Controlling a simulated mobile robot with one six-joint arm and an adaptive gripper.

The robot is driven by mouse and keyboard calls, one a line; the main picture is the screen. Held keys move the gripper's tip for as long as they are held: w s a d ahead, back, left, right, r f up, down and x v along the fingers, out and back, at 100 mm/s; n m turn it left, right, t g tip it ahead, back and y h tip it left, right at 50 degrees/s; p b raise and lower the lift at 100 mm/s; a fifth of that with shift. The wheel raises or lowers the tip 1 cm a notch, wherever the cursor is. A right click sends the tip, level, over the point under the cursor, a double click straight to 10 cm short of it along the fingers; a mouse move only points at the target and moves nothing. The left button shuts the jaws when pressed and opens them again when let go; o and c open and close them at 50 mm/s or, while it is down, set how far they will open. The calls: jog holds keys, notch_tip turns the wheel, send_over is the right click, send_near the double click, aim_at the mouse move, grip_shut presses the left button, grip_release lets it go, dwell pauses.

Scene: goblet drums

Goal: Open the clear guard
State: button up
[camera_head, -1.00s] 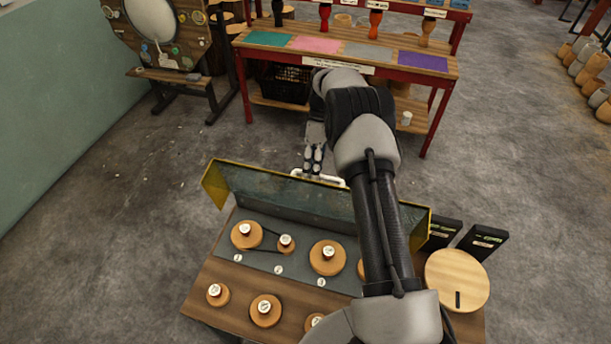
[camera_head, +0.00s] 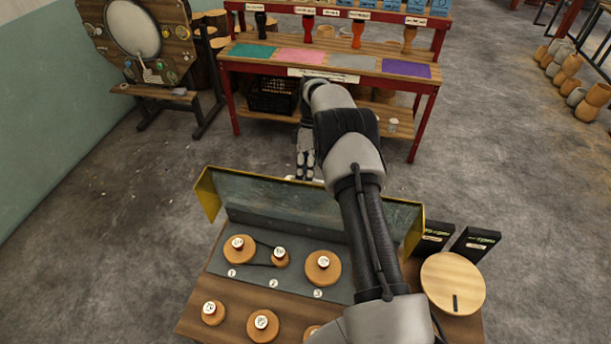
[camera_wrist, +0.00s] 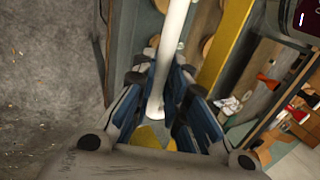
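The clear guard (camera_head: 285,198) is a see-through panel with yellow end pieces, standing tilted up along the far edge of the wooden pulley board (camera_head: 228,292). Its white handle (camera_head: 291,178) is on the far side, mostly hidden by my gripper in the head view. In the wrist view the white handle bar (camera_wrist: 172,40) runs between the fingers of my gripper (camera_wrist: 162,78). The pads lie close on both sides of the bar, and the gripper looks shut on it. My gripper also shows beyond the guard in the head view (camera_head: 304,170).
Round wooden pulleys (camera_head: 323,268) sit on the board, two linked by a dark belt. A wooden disc (camera_head: 453,283) and black boxes (camera_head: 475,243) are at the right. A red-framed table (camera_head: 430,88) stands beyond my gripper. Floor at the left is clear.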

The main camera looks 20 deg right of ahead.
jog(key=shift+o, duration=1.2)
jog(key=shift+f, duration=0.3)
jog(key=shift+o, duration=1)
jog(key=shift+r, duration=0.15)
notch_tip(320, 180, up, 10)
